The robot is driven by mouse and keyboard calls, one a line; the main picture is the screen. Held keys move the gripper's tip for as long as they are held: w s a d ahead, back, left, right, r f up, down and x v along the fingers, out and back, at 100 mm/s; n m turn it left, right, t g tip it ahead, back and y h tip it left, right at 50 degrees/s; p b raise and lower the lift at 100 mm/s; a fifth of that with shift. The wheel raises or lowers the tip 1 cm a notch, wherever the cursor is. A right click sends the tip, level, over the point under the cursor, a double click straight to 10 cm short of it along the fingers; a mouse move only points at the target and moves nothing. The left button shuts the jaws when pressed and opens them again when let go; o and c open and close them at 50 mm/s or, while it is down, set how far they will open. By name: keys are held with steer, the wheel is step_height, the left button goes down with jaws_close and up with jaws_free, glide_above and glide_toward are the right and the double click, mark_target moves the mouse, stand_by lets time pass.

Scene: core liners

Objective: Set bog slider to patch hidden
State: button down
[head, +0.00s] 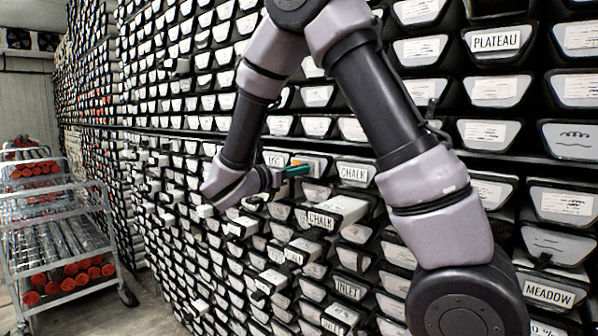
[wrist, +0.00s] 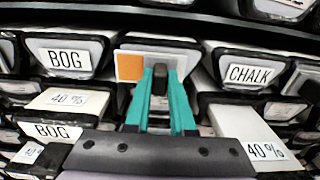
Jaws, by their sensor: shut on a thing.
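In the wrist view a white-faced slider (wrist: 187,60) with an orange patch (wrist: 129,67) on its left end sits between a BOG label (wrist: 65,60) and a CHALK label (wrist: 250,73). The orange patch shows. My gripper (wrist: 160,72) has teal fingers closed on a dark knob (wrist: 159,82) at the front of this slider. The fingers hide the middle of its face. In the head view my gripper (head: 291,171) is at the wall of liners, and the orange patch (head: 296,162) shows just above it. A second BOG label (wrist: 58,130) is on a protruding liner at lower left.
A top marked 40 % (wrist: 68,98) juts out at left, and another 40 % top (wrist: 265,150) at lower right. In the head view a CHALK liner (head: 340,207) and several others stick out below my gripper. A wire cart (head: 55,230) with red-ended tubes stands at left.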

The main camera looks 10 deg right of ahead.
steer(key=w+a, duration=0.2)
steer(key=w, duration=0.1)
steer(key=shift+w+a, duration=0.2)
steer(key=shift+a, duration=0.1)
steer(key=c, duration=0.8)
jaws_free()
steer(key=shift+w, duration=0.1)
steer(key=shift+o, duration=0.2)
steer(key=v, duration=1.1)
